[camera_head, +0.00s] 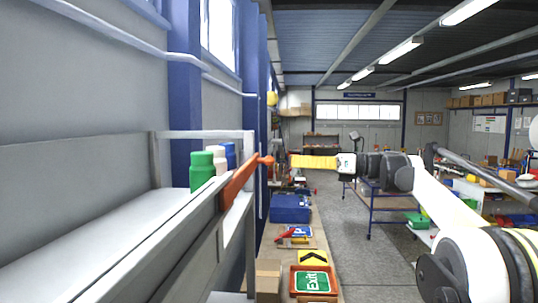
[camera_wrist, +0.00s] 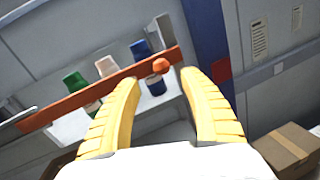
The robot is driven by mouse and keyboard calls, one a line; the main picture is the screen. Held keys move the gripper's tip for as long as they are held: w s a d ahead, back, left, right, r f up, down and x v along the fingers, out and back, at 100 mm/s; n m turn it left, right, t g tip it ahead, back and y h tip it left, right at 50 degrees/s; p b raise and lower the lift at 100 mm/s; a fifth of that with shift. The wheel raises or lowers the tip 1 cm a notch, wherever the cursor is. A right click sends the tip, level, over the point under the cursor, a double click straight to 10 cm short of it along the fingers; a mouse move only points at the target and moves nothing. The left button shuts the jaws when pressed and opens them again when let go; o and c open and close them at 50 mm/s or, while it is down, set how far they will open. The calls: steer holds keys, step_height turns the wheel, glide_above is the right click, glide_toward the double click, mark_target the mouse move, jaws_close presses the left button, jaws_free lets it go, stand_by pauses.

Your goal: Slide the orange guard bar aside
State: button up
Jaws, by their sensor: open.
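The orange guard bar (camera_head: 238,183) runs across the front of a grey shelf at the left. A round orange knob (camera_head: 267,160) is near its far end. In the wrist view the bar (camera_wrist: 70,104) slants across the shelf front, and its knob (camera_wrist: 160,65) appears between my two yellow fingertips. My gripper (camera_head: 291,161) is open and empty, just right of the knob in the head view. In the wrist view my gripper (camera_wrist: 160,76) has its fingers spread. Whether either finger touches the bar is not clear.
Green (camera_head: 203,170), white (camera_head: 216,155) and blue (camera_head: 230,155) bottles stand on the grey shelf (camera_head: 105,215) behind the bar. Below are a blue toolbox (camera_head: 290,208), an Exit sign (camera_head: 313,281) and a cardboard box (camera_head: 268,277). The aisle floor is clear.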

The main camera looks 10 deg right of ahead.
mark_target(269, 161)
steer(key=p+x, duration=0.2)
steer(key=x, duration=0.6)
steer(key=shift+w+a+f, duration=0.1)
steer(key=shift+w+f, duration=0.05)
steer(key=shift+w, duration=0.05)
jaws_close()
